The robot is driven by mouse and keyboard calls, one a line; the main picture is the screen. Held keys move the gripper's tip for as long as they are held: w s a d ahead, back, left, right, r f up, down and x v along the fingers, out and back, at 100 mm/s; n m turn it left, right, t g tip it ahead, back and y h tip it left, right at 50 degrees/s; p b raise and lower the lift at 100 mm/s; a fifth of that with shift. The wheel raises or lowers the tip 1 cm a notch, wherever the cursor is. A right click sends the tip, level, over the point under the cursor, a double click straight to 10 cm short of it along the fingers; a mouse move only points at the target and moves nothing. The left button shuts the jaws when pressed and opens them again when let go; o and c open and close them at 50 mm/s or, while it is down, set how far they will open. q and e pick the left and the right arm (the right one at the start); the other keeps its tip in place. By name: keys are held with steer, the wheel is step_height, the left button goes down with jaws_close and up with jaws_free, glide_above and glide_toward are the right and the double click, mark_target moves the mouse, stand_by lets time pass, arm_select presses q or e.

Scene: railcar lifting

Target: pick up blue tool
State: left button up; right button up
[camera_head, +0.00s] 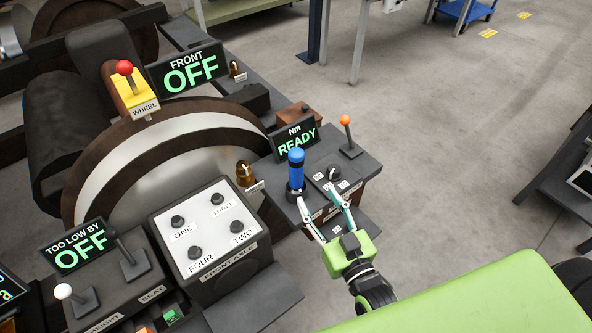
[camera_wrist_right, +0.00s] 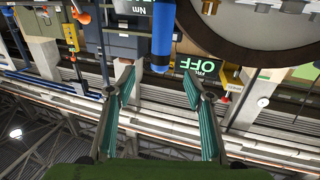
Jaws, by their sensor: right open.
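The blue tool (camera_head: 296,169) stands upright in a black holder on a small dark stand (camera_head: 349,172) at the centre of the head view. It also shows in the right wrist view (camera_wrist_right: 162,34), near the top centre, just beyond the fingertips and roughly between their lines. My right gripper (camera_head: 317,196) is open and empty, with its fingers spread toward the stand, at the near right side of the tool. The fingers show spread in the right wrist view (camera_wrist_right: 158,82). I cannot tell whether a fingertip touches the stand. My left gripper is not in view.
A "READY" display (camera_head: 296,141) stands behind the tool. An orange-knobbed lever (camera_head: 347,133) is on the stand's right. A brass fitting (camera_head: 246,174) and a button box (camera_head: 209,239) are to the left. A green surface (camera_head: 470,293) lies at the lower right.

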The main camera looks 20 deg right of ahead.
mark_target(299, 166)
steer(key=w+b, duration=0.1)
steer(key=w, duration=0.4)
steer(key=w+b, duration=0.1)
steer(key=w, duration=0.2)
steer(key=shift+a+r+b, duration=0.2)
steer(key=shift+a+b, duration=0.05)
steer(key=shift+b, duration=0.05)
steer(key=shift+w, duration=0.4)
steer(key=w+b, duration=0.1)
steer(key=w, duration=0.1)
steer(key=w+a+b, duration=0.1)
steer(key=w, duration=0.1)
steer(key=shift+w, duration=0.1)
steer(key=shift+w+r+b, duration=0.1)
steer(key=shift+w+b, duration=0.25)
steer(key=shift+w, duration=0.05)
steer(key=shift+s, duration=0.1)
steer(key=c, duration=1.4)
steer(key=shift+o, duration=0.2)
steer(key=shift+r, duration=0.15)
